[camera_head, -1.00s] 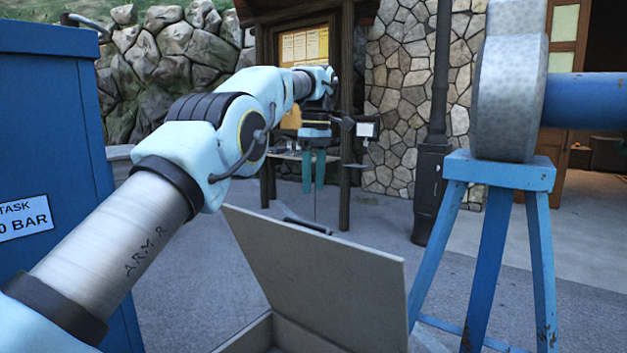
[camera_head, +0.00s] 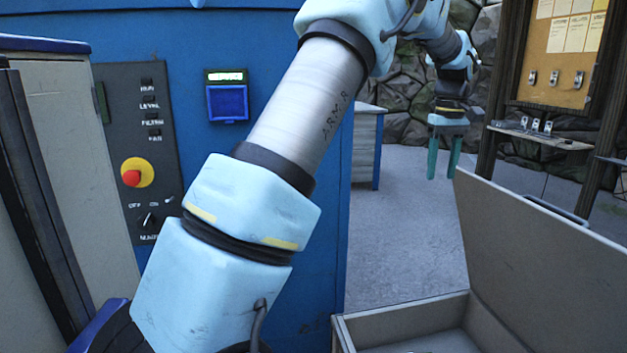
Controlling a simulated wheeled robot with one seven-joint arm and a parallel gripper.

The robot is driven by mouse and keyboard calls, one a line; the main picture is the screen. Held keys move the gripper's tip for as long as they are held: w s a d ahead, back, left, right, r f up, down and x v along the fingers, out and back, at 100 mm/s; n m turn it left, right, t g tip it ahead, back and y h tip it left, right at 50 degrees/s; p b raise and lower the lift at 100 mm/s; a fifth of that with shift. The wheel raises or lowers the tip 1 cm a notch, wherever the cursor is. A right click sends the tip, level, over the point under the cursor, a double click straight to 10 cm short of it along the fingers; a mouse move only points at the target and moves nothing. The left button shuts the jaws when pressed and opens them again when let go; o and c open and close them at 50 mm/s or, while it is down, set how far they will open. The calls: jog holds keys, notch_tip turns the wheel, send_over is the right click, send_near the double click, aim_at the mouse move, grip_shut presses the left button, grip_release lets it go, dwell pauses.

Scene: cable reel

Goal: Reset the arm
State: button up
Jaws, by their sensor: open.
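My arm crosses the view from the bottom left up to the top middle, then bends over to the right. My gripper (camera_head: 443,172) hangs at the arm's end, pointing down. Its two teal fingers are apart with nothing between them. It is in the air, left of the raised lid of an open box and above the paved ground.
The open box (camera_head: 345,332) with its raised lid (camera_head: 560,265) stands at the lower right. A blue cabinet (camera_head: 215,45) with a control panel (camera_head: 128,85) is behind my arm. A notice board (camera_head: 560,50) with a small shelf (camera_head: 540,137) stands at the right.

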jog(key=s+a+f+b, duration=0.15)
jog(key=a+f, duration=0.25)
jog(key=a, duration=0.6)
jog(key=s+a+f+m+t, duration=0.1)
jog(key=s+a+f, duration=0.2)
jog(key=a, duration=0.6)
jog(key=s+a+f+b, duration=0.15)
jog(key=a+f, duration=0.25)
jog(key=a, duration=0.6)
jog(key=s+a+f+m, duration=0.1)
jog(key=s+a+f, duration=0.3)
jog(key=s+a, duration=0.4)
jog(key=shift+s+a+f, duration=0.2)
jog(key=shift+s+f, duration=0.15)
jog(key=shift+s, duration=0.85)
